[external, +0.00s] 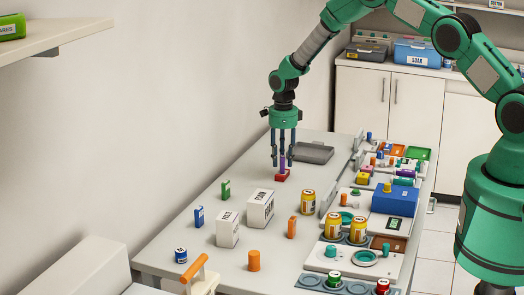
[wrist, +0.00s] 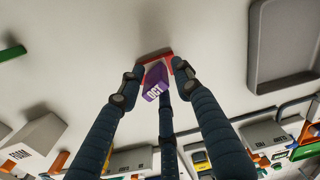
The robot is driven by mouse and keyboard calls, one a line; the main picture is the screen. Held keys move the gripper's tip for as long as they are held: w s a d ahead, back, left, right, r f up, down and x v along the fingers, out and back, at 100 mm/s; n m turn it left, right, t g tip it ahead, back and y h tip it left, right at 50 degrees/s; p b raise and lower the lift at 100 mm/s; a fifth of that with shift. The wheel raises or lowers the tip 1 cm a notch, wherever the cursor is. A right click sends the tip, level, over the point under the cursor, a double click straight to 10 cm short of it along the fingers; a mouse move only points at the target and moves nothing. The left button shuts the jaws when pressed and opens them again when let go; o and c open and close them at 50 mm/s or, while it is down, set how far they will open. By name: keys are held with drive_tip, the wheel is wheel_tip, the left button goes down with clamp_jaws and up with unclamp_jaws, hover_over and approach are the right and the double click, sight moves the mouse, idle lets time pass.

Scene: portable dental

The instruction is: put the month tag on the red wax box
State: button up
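The month tag, a purple upright piece marked OCT (wrist: 156,82), stands on the red wax box, whose red edge shows in the wrist view (wrist: 155,56). In the external view the purple tag (external: 282,163) rises from the small red box (external: 282,177) on the table. My gripper (external: 283,165) points straight down over them, its three dark fingers spread around the tag. In the wrist view the fingertips (wrist: 160,75) appear apart from the tag, so the gripper looks open. The fingers hide part of the red box.
A grey tray (external: 312,153) lies just behind the red box. White boxes (external: 260,209), yellow cans (external: 308,202) and small coloured blocks stand nearer the front. A cluttered row of stations with a blue box (external: 395,199) lines the right side. The table left of the red box is clear.

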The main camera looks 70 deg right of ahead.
wheel_tip(320, 180, up, 12)
idle(0.6)
drive_tip(key=shift+a, duration=0.1)
idle(0.4)
wheel_tip(320, 180, up, 21)
drive_tip(key=n+t, duration=0.1)
drive_tip(key=n, duration=0.7)
hover_over(282, 155)
drive_tip(key=s+a, duration=0.6)
drive_tip(key=a, duration=0.5)
drive_tip(key=s+a+r+n+t, duration=0.2)
drive_tip(key=s+a+r+n, duration=0.5)
drive_tip(key=s+a+r, duration=0.45)
drive_tip(key=s+a+r+n+t, duration=0.1)
drive_tip(key=s+a+r+n, duration=0.25)
drive_tip(key=s, duration=0.35)
drive_tip(key=s+a+r+n, duration=0.2)
drive_tip(key=s+r+n, duration=0.3)
drive_tip(key=s, duration=0.3)
drive_tip(key=s+a+n, duration=0.2)
drive_tip(key=s+n, duration=0.2)
drive_tip(key=s, duration=0.4)
drive_tip(key=s+a+f+n+t, duration=0.1)
drive_tip(key=s+a+n, duration=0.2)
drive_tip(key=s, duration=0.5)
drive_tip(key=shift+s+a+f+n, duration=0.3)
drive_tip(key=shift+n, duration=0.35)
